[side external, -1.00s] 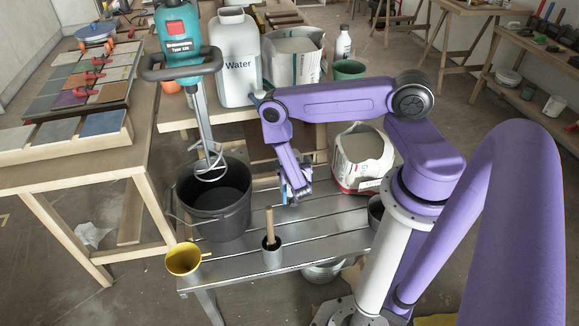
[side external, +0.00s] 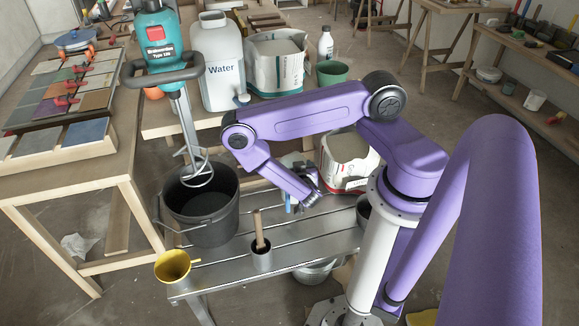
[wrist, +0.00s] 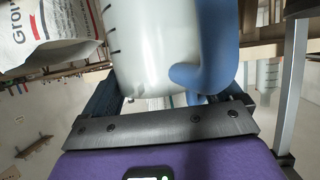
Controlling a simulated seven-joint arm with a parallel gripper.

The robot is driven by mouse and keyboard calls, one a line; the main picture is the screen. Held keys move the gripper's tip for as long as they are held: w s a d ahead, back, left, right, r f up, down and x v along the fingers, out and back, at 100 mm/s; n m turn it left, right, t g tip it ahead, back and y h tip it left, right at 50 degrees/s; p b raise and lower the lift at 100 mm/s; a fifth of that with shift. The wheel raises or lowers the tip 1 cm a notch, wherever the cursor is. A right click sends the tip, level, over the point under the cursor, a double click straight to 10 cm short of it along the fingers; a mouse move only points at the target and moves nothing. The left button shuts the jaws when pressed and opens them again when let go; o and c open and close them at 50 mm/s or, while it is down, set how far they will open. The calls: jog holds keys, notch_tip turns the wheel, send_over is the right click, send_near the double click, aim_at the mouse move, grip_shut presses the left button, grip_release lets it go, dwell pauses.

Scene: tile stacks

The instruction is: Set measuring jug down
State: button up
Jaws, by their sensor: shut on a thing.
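The measuring jug (wrist: 150,45) fills the middle of the wrist view. It has a whitish translucent body with dark graduation marks and a blue handle (wrist: 215,50). My gripper (wrist: 165,97) is shut on it, with one finger on each side. In the side external view, my gripper (side external: 310,198) is above the slatted metal bench, between the black bucket and the white-and-red bag. My arm hides most of the jug there, and I cannot tell whether its base touches the bench.
A white-and-red bag (side external: 345,165) stands close behind my gripper. Bare slats lie in front.

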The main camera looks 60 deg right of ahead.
jog(key=shift+s+a+r, duration=0.3)
jog(key=shift+s+r, duration=0.05)
jog(key=shift+s, duration=0.3)
jog(key=shift+s+a+r, duration=0.25)
jog(key=shift+s+r, duration=0.05)
jog(key=shift+s, duration=0.3)
jog(key=s+a+m+g+h, duration=0.2)
jog(key=s+a+m+g, duration=0.2)
jog(key=s, duration=0.4)
jog(key=s+a+m+g+h, duration=0.1)
jog(key=s+a+m+g, duration=0.35)
jog(key=s, duration=0.45)
jog(key=w+d+f, duration=0.4)
jog(key=w+f, duration=0.8)
jog(key=w, duration=0.1)
jog(key=shift+w+d+f+n, duration=0.2)
jog(key=shift+f+n, duration=0.05)
jog(key=shift+n, duration=0.1)
jog(key=shift+f, duration=0.15)
jog(key=o, duration=1.7)
jog(key=shift+o, duration=0.2)
